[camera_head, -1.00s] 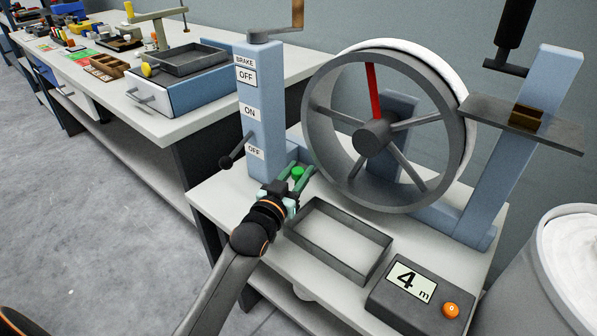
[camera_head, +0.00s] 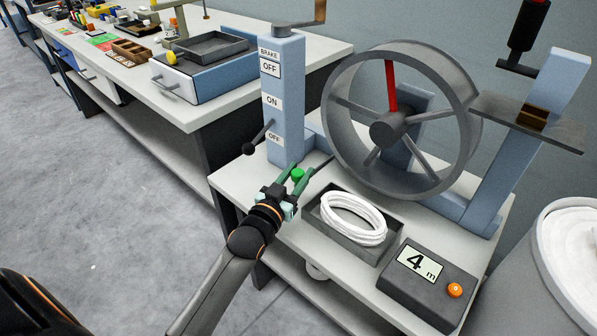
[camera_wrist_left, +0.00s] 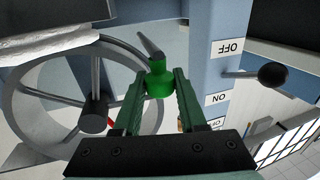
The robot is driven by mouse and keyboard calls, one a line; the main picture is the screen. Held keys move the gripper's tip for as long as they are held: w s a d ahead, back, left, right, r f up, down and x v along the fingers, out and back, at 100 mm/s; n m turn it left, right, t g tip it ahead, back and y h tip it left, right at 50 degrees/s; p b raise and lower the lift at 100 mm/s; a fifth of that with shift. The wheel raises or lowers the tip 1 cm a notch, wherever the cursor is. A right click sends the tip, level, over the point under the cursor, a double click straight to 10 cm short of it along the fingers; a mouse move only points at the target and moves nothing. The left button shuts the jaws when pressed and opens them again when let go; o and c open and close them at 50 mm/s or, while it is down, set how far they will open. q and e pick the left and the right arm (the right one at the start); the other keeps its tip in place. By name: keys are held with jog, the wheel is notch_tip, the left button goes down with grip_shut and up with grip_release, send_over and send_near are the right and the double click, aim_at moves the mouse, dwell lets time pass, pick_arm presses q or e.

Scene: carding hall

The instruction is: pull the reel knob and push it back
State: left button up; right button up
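The reel knob is a green knob (camera_head: 298,174) on a thin dark rod, in front of the blue post. It also shows in the left wrist view (camera_wrist_left: 159,82), its grey rod running back toward the machine. My left gripper (camera_head: 297,178) has its green fingers on both sides of the knob, closed on it. The grey spoked reel (camera_head: 335,122) has a bare rim and one red spoke. A white coil (camera_head: 353,218) lies in the dark tray (camera_head: 313,222) below the reel. My right gripper is not in view.
The blue post (camera_head: 284,105) carries BRAKE, ON and OFF labels and a black ball lever (camera_head: 249,149) beside the lower OFF. A counter box (camera_head: 410,292) reads 4 m. A white-filled can (camera_head: 545,265) stands at right. A workbench (camera_head: 195,112) stands behind left.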

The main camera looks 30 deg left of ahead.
pick_arm(q)
jog(key=shift+o, duration=0.6)
jog(key=s+p, duration=0.1)
jog(key=s, duration=1.1)
jog(key=shift+s+d, duration=0.15)
jog(key=shift+s, duration=0.1)
